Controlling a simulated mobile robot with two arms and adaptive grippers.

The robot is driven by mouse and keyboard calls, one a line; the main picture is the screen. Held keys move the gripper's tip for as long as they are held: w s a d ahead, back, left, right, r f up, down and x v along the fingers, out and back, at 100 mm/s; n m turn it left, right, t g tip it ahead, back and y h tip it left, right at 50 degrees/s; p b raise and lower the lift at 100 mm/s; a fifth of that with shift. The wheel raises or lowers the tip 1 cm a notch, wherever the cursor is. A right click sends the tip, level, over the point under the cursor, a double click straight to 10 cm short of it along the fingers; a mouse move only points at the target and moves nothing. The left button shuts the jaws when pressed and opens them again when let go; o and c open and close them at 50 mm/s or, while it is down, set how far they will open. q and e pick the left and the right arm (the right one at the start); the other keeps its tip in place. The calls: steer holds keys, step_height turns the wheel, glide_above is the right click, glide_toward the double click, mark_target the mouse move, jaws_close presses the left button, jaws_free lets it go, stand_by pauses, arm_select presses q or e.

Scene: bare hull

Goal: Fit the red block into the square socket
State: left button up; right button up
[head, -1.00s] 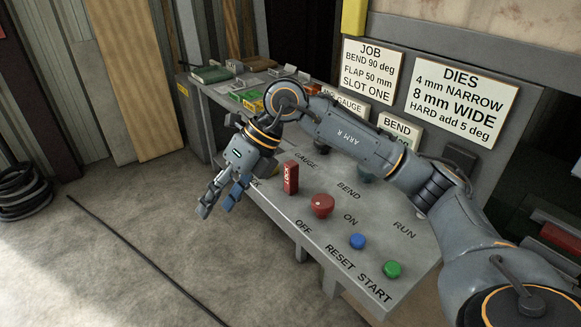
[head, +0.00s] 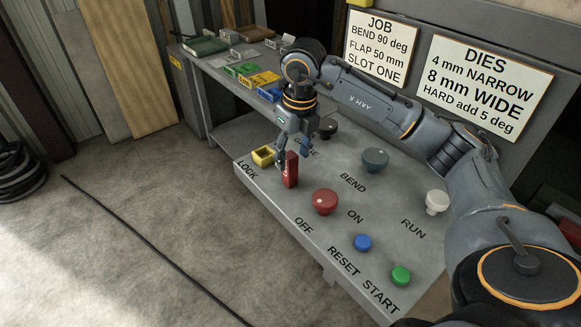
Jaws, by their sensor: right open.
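The red block (head: 290,171) stands upright on the grey panel, with pale lettering on its side. A small yellow open-topped square holder (head: 263,155), which looks like the square socket, sits just left of it near the word LOCK. My right gripper (head: 292,155) points down at the top of the red block, its fingers open. One finger shows beside the block's upper left; whether the fingers touch it cannot be told. My left gripper is not in view.
A red knob (head: 325,201), a blue button (head: 362,242), a green button (head: 401,275), a dark teal knob (head: 375,159) and a white knob (head: 437,201) stand on the panel. Coloured trays (head: 259,80) lie behind. The floor at left is mostly open.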

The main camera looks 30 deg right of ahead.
mark_target(290, 166)
steer(key=shift+w+a+f+p, duration=0.1)
steer(key=shift+a+f+p, duration=0.05)
steer(key=shift+f+p, duration=0.55)
steer(key=f, duration=0.1)
steer(key=f+p, duration=0.1)
steer(key=shift+w+f, duration=0.35)
steer(key=shift+f, duration=0.35)
steer(key=shift+w+f, duration=0.1)
steer(key=shift+f, duration=0.05)
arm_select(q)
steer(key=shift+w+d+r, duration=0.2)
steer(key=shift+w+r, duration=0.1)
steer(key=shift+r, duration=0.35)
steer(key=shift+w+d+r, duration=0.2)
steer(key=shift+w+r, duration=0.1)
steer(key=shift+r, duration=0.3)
arm_select(e)
jaws_close()
